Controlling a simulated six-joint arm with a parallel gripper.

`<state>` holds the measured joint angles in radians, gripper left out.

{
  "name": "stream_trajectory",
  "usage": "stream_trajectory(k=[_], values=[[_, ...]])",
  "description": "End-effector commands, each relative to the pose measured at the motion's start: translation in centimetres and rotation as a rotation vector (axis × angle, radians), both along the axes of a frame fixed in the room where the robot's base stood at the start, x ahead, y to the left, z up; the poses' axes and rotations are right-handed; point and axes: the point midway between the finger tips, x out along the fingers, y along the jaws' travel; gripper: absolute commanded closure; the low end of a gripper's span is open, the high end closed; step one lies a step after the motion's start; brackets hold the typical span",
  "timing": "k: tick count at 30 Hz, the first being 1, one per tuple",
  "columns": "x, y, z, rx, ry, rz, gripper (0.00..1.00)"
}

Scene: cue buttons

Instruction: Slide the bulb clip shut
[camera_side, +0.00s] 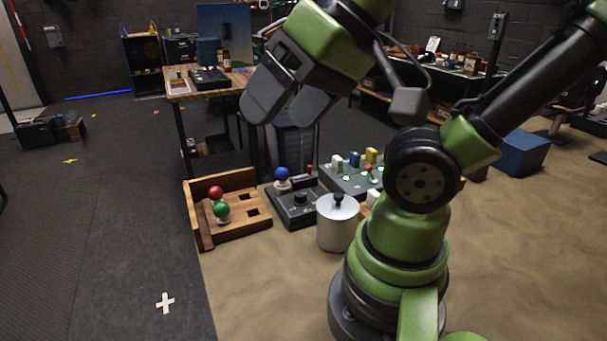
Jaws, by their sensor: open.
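My gripper (284,112) is open and empty, high above the work surface at the upper middle, with its two dark pads pointing down. Below it stands a dark box (296,212) with a blue ball-shaped bulb (282,174) at its back left, a black knob on top and a small red part at the back right. I cannot make out which part is the bulb clip, nor how far it is open. A wooden tray (205,236) left of the box holds a red ball (215,192) and a green ball (222,210), beside dark square holes. The gripper touches none of these.
A silver lidded pot (337,226) stands right of the dark box, close to my arm's base. Behind it, a grey-green panel (340,182) carries white, blue and yellow blocks and small lit buttons. A wooden table (180,93) stands farther back. The sandy surface in front is clear.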

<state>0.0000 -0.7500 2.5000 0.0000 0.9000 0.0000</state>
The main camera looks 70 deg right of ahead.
Motion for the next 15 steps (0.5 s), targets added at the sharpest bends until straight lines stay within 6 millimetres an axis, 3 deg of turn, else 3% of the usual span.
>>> stream_trajectory(k=[2, 3, 7, 11, 15], values=[[0.0, 0.0, 0.0, 0.000, 0.000, 0.000, 0.25], [0.0, 0.0, 0.0, 0.000, 0.000, 0.000, 0.30], [0.6, -0.4, 0.2, 0.000, 0.016, -0.027, 0.60], [2.9, -2.1, 0.5, 0.004, 0.080, -0.133, 0.61], [6.6, -6.0, 0.3, 0.019, 0.186, -0.320, 0.61]])
